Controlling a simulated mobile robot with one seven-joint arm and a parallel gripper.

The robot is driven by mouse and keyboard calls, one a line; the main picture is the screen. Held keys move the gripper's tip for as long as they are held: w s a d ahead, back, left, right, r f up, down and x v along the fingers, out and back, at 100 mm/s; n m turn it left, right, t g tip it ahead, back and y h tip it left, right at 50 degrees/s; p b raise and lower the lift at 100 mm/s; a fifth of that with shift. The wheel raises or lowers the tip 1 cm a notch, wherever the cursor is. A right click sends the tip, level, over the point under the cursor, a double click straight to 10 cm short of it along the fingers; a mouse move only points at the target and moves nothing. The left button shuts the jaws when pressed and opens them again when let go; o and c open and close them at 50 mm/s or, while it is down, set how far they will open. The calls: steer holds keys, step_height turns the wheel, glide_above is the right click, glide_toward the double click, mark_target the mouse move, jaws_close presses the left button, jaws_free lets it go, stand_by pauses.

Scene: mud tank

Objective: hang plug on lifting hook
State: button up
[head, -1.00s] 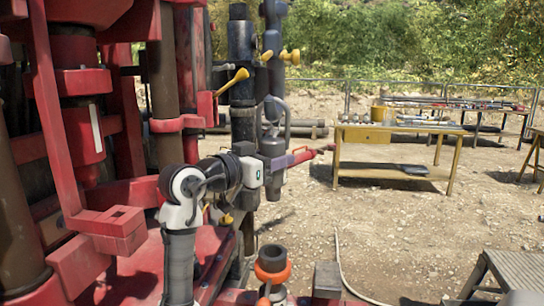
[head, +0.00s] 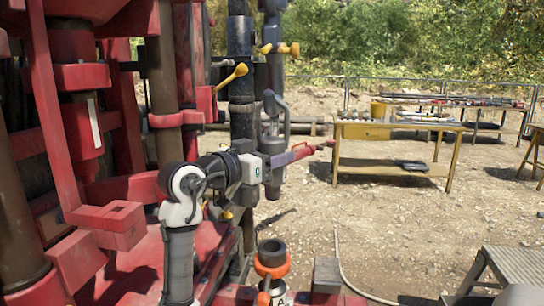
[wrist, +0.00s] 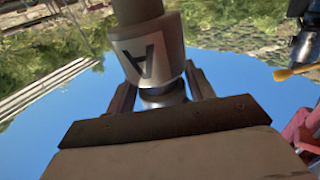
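The plug is a dark grey cylinder with a loop handle on top (head: 272,128). In the wrist view its body (wrist: 150,45) shows an upside-down letter A and fills the top middle. My gripper (wrist: 163,92) is shut on the narrow neck of the plug; in the head view the gripper (head: 262,168) is seen from the side and its fingers are mostly hidden. The plug looks upright. A dark grey hanging piece with a yellow fitting, seemingly the lifting hook (head: 274,30), is just above the loop. I cannot tell whether they touch.
The red rig (head: 110,215) and its dark upright pipe with a yellow lever (head: 232,77) stand close on the left. A dark fitting with an orange collar (head: 271,268) is below. A yellow workbench (head: 390,172) stands farther right. Open gravel lies between.

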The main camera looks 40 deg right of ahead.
steer(key=o, duration=0.4)
steer(key=shift+c, duration=0.2)
steer(key=shift+f, duration=0.2)
steer(key=a+b, duration=0.3)
steer(key=a, duration=1)
steer(key=shift+s+a+r, duration=0.15)
steer(key=shift+s+a, duration=0.25)
steer(key=shift+s, duration=0.1)
